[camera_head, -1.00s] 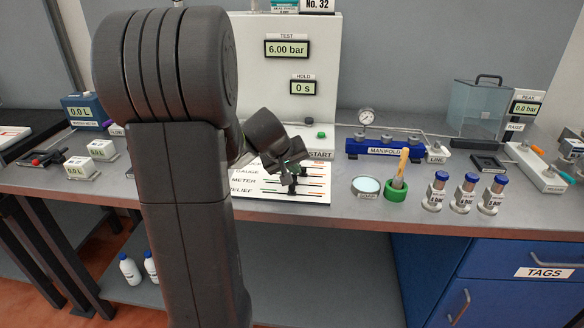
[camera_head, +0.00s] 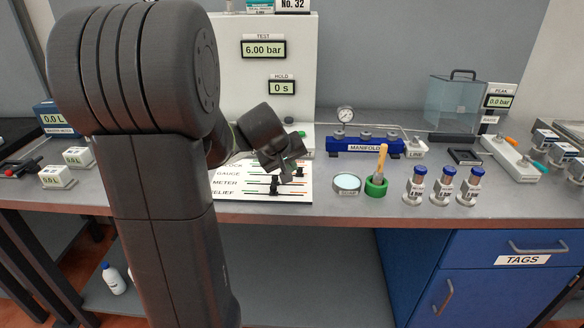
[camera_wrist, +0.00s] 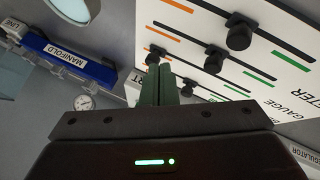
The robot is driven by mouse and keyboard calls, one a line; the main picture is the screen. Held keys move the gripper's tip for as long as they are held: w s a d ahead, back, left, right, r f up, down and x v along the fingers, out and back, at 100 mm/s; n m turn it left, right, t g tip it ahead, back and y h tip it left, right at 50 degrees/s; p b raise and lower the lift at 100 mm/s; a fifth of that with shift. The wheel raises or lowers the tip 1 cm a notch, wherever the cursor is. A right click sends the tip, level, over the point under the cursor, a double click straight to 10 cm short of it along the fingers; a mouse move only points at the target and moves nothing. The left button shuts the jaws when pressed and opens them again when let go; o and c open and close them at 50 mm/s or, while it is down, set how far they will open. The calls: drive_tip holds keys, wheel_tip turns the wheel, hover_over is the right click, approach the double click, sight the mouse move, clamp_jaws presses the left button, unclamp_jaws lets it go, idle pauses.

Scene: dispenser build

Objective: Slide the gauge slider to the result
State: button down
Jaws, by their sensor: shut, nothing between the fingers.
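The white slider panel (camera_head: 258,193) lies on the bench with rows lettered GAUGE, METER and RELIEF. The knob closest to my fingers (camera_wrist: 155,55) seems to be on the GAUGE row; the others are the middle knob (camera_wrist: 213,60) and the upper knob (camera_wrist: 240,33). My gripper (camera_wrist: 166,70) is shut and empty, its green fingertips just beside the closest knob. I cannot tell whether they touch. My arm hides part of the panel in the head view.
Behind stands the test display (camera_head: 264,50) reading 6.00 bar, with a hold display (camera_head: 282,88) at 0 s. The blue manifold (camera_head: 365,146), a round dish (camera_head: 347,183), a green holder (camera_head: 376,187) and several blue-capped cylinders (camera_head: 442,187) stand to the right.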

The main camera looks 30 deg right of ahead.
drive_tip(key=v, duration=1.1)
drive_tip(key=shift+a+p, duration=0.3)
drive_tip(key=b+x, duration=0.1)
drive_tip(key=x, duration=1.2)
drive_tip(key=shift+d+f, duration=0.1)
drive_tip(key=shift+d, duration=0.15)
